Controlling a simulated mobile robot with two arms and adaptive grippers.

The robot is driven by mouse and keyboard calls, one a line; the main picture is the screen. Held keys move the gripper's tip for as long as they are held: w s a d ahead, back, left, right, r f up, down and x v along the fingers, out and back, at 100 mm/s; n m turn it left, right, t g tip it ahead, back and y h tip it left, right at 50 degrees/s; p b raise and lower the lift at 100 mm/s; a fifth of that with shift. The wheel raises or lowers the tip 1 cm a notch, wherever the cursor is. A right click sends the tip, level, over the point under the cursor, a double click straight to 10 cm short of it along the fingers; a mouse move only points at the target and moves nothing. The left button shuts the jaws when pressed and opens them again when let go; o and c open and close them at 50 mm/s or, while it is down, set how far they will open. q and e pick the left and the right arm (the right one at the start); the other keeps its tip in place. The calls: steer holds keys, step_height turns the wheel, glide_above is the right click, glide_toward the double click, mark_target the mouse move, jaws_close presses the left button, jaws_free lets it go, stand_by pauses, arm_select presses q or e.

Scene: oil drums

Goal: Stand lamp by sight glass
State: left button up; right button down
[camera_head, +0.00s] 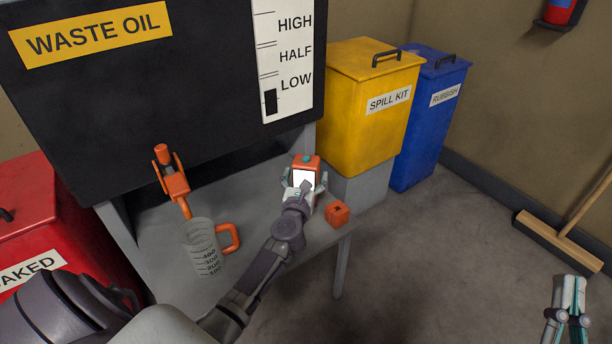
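The lamp (306,162) is a small orange box with a bright white face and a teal button on top. It looks upright, over the right part of the grey bench. My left gripper (303,184) has a finger on each side of it and appears shut on it. The gripper hides its lower part, so I cannot tell whether its base touches the bench. The sight glass (284,60) is a white strip marked HIGH, HALF and LOW on the black waste oil tank (190,85), with a dark bar near LOW. My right gripper (569,280) is empty at lower right, its fingers together.
Yellow (370,115) and blue (428,125) bins stand right, a red bin (30,215) left, a broom (558,240) far right.

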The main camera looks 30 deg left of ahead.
stand_by(0.3)
arm_select(q)
steer(key=shift+r, duration=0.15)
steer(key=p+v, duration=0.1)
steer(key=v, duration=1)
steer(key=shift+p, duration=0.3)
steer(key=shift+s+d, duration=0.15)
steer(key=shift+s, duration=0.15)
steer(key=s+d+r+n+t+h, duration=0.1)
steer(key=s+d+r+n+h, duration=0.4)
steer(key=n, duration=0.9)
steer(key=s+d+r+n+t+h, duration=0.1)
steer(key=s+d+r+n+h, duration=0.4)
steer(key=d+r+n, duration=0.6)
steer(key=d+n+h, duration=0.1)
steer(key=d+n, duration=0.2)
steer(key=shift+s+d+r+n+t+h, duration=0.15)
steer(key=shift+d+r+n+t+h, duration=0.15)
steer(key=shift+d+n, duration=0.1)
arm_select(e)
step_height(320, 180, down, 6)
steer(key=w+g+h, duration=0.1)
steer(key=w+g, duration=0.1)
steer(key=g, duration=0.2)
steer(key=shift+d, duration=0.2)
